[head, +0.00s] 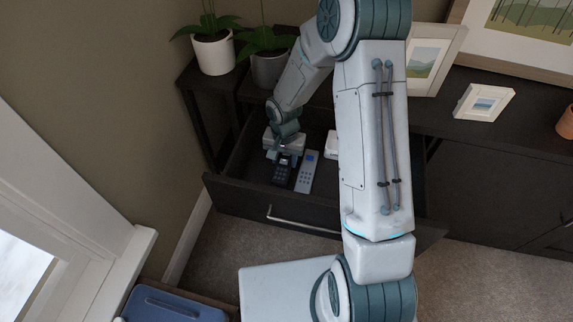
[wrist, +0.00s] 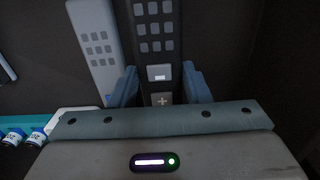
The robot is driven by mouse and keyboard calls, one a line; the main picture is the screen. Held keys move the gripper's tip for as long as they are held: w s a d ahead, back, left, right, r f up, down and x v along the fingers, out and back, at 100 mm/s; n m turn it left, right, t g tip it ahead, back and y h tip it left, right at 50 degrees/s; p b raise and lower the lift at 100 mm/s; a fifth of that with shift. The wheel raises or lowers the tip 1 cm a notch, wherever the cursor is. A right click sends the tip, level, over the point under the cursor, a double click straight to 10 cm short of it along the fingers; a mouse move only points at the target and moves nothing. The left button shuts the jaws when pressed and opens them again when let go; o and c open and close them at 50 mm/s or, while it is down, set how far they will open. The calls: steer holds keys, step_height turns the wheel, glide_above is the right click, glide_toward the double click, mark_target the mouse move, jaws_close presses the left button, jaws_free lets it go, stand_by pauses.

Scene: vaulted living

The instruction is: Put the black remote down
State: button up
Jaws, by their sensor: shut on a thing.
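The black remote (wrist: 154,38) has grey buttons and lies between the two fingers of my gripper (wrist: 159,88) in the wrist view. My gripper is shut on it near one end. In the head view my gripper (head: 284,160) is inside the open drawer (head: 240,192), at its left part, with the black remote (head: 282,174) beneath it. I cannot tell whether the remote touches the drawer floor. A grey remote (head: 307,172) with a blue screen lies just right of it; it also shows left of the black remote in the wrist view (wrist: 97,45).
A white object (head: 331,145) lies further right in the drawer, partly behind my arm. Small blue-and-white cylinders (wrist: 36,138) show at the lower left of the wrist view.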

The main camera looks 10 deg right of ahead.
mark_target(284, 160)
steer(key=shift+f+b, duration=0.4)
steer(key=shift+f, duration=1.2)
steer(key=o, duration=0.8)
steer(key=shift+c, duration=0.2)
step_height(284, 160, up, 11)
steer(key=p, duration=0.3)
steer(key=shift+r, duration=0.1)
steer(key=s+d+r+n+t, duration=0.1)
steer(key=s+d+r, duration=0.3)
steer(key=s+r, duration=0.5)
steer(key=s+d+r+n, duration=0.3)
steer(key=s+r, duration=0.6)
steer(key=s, duration=0.1)
steer(key=shift+s+d+r+t, duration=0.15)
steer(key=shift+d+r+t, duration=0.15)
steer(key=shift+d+t, duration=0.1)
